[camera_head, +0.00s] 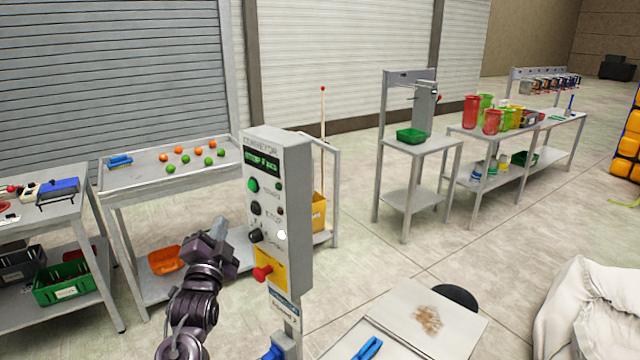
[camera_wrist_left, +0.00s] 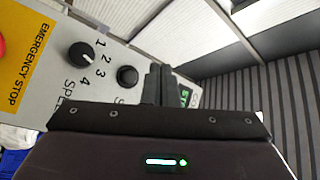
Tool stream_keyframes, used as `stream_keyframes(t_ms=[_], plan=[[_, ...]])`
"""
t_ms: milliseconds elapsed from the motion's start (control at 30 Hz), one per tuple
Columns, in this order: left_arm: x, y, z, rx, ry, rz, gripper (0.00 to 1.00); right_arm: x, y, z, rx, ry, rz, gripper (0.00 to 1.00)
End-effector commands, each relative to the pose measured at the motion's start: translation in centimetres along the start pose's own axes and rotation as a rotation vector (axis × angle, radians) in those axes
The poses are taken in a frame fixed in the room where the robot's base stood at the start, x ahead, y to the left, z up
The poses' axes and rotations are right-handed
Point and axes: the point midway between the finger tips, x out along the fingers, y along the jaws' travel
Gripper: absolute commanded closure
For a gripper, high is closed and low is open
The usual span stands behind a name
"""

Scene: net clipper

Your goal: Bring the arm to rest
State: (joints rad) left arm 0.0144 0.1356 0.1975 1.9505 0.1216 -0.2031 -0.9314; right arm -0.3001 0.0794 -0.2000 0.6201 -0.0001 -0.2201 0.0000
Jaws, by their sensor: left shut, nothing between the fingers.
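My left arm rises from the bottom of the head view. Its gripper (camera_head: 219,232) is beside the left edge of the grey conveyor control box (camera_head: 287,165). In the left wrist view the gripper's fingers (camera_wrist_left: 157,84) are together, with nothing between them. The box's panel (camera_wrist_left: 120,40) lies close beyond them, with a speed knob (camera_wrist_left: 82,55), a black button (camera_wrist_left: 127,76) and a yellow emergency-stop plate (camera_wrist_left: 24,40). Whether the fingers touch the panel cannot be told. The box has a lit green display (camera_head: 262,160) and a red stop button (camera_head: 262,273). My right gripper is not in view.
A table with orange and green balls (camera_head: 196,160) stands behind my left gripper. An orange tray (camera_head: 166,260) is on its lower shelf. A green crate (camera_head: 66,284) is at the left. A bench with red cups (camera_head: 471,111) stands far right. Open floor lies between.

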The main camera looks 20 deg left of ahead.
Motion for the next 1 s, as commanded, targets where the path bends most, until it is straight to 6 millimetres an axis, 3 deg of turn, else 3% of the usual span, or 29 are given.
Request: stream_keyframes(t_ms=[133,267,400,500,700,1000], plan=[[-0.7,1.2,0.0,-0.027,-0.015,0.049,1.00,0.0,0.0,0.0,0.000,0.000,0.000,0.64],[-4.0,5.9,-0.1,-0.138,-0.094,0.247,1.00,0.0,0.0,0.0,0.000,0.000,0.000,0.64],[-11.7,12.6,-0.2,-0.313,-0.294,0.559,1.00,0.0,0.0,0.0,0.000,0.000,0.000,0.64],[-17.2,15.4,-0.3,-0.402,-0.455,0.725,1.00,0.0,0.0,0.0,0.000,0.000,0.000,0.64],[-25.5,17.7,-0.5,-0.488,-0.709,0.914,1.00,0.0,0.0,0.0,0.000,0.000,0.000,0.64],[-34.8,17.8,-0.8,-0.530,-1.019,1.067,1.00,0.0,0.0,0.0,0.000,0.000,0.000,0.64]])
